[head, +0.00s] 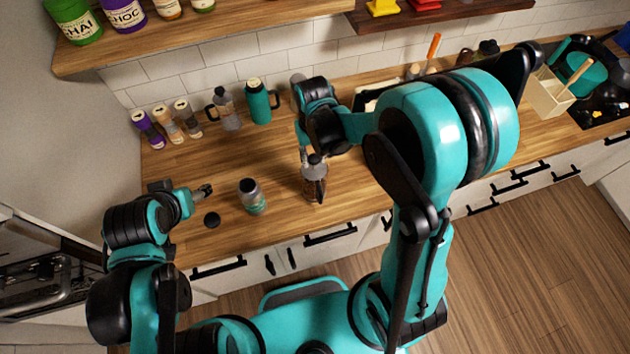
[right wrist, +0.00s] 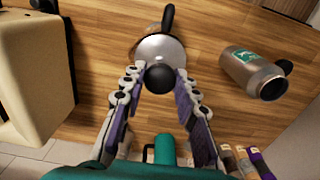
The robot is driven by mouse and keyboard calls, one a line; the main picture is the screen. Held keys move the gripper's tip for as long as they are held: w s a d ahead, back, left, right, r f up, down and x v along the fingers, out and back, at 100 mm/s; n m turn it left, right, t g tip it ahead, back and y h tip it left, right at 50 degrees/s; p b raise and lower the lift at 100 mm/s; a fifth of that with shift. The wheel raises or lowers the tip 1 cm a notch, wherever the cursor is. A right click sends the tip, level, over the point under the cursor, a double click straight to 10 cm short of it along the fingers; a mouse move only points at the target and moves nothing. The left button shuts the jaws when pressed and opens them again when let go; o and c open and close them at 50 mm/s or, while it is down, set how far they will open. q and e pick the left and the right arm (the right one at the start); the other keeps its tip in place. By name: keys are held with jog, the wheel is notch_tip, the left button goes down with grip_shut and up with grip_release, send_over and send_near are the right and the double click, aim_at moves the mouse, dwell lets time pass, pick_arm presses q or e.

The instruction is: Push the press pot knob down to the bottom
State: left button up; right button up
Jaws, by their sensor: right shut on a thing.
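The press pot (head: 319,188) stands upright on the wooden counter, with brown contents and a dark handle facing the front. In the right wrist view its round silver lid (right wrist: 160,47) and black handle (right wrist: 168,17) show from above. The black knob (right wrist: 159,79) is between the fingers of my right gripper (right wrist: 157,74), which is shut on it. In the head view my right gripper (head: 306,156) is at the pot's top, partly hidden by its own wrist. My left gripper (head: 207,190) is low over the counter, left of the pot and apart from it; its finger gap is too small to judge.
A beige appliance (right wrist: 35,65) is close by in the right wrist view.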

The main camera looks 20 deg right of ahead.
jog(key=shift+f+b, duration=0.9)
jog(key=shift+f, duration=0.2)
jog(key=o, duration=1.2)
jog(key=shift+r, duration=0.1)
notch_tip(320, 180, up, 8)
jog(key=p, duration=0.5)
jog(key=shift+p, duration=0.4)
